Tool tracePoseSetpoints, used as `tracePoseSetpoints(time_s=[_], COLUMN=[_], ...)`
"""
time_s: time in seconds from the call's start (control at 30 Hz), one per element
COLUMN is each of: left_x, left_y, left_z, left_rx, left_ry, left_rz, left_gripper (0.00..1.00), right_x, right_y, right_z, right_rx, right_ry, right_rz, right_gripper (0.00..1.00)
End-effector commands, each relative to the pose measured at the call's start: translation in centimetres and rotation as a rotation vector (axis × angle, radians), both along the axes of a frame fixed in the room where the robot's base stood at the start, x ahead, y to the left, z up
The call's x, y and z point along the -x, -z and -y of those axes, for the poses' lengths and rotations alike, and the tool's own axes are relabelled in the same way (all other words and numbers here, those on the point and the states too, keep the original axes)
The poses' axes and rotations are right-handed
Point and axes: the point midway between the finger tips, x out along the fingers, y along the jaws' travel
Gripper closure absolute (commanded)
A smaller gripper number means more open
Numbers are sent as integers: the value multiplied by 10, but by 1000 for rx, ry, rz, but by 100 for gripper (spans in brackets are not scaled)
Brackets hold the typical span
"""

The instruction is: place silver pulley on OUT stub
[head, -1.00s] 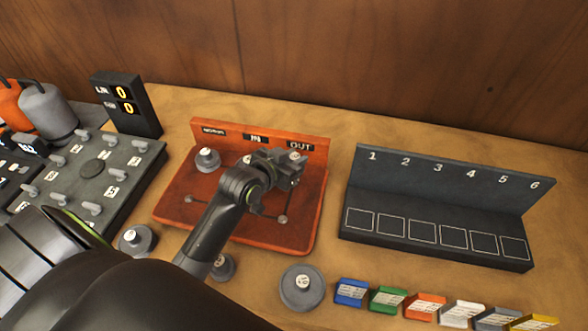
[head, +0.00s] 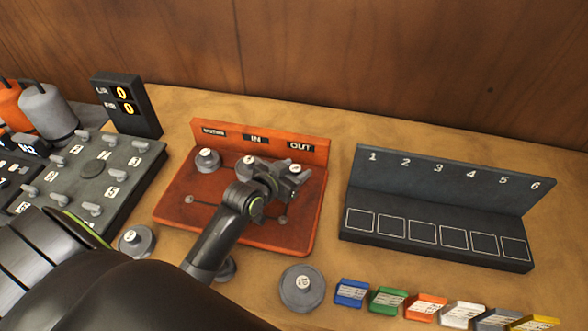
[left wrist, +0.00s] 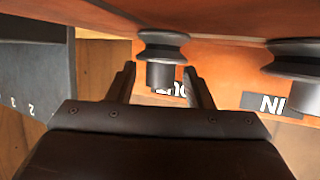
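A silver-grey grooved pulley (left wrist: 163,48) is at the OUT position of the red board (head: 285,238). In the head view it is mostly hidden by my left gripper, with a bit of its top (head: 295,168) showing. My left gripper (head: 297,180) is at the OUT position, in front of the OUT label (head: 300,146). In the left wrist view its fingers (left wrist: 162,90) stand apart on both sides of the pulley's hub, with gaps visible. The OUT stub itself is hidden. My right gripper is not in view.
Grey pulleys stand at the left position (head: 207,159) and under the IN label (head: 248,163). Loose pulleys (head: 302,288) lie in front of the board. A dark numbered rack (head: 440,210) is to the right, with several coloured blocks (head: 388,301) before it.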

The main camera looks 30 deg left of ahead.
Motion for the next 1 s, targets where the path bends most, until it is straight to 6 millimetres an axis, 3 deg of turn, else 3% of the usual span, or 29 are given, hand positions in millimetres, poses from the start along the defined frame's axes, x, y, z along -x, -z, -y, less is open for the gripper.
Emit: tracePoseSetpoints(time_s=[0.23,0.37,0.8,1.0], left_x=[0,10,81,103], left_y=[-5,-6,-36,-46], left_z=[0,-2,-12,-15], left_rx=[-1,-2,-3,-3], left_ry=[0,0,1,1], left_rz=[0,-1,-1,-1], left_gripper=[53,53,53,53], right_x=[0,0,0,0], right_y=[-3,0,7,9], right_z=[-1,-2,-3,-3], right_rx=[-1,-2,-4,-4], right_ry=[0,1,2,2], right_rz=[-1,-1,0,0], right_gripper=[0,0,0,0])
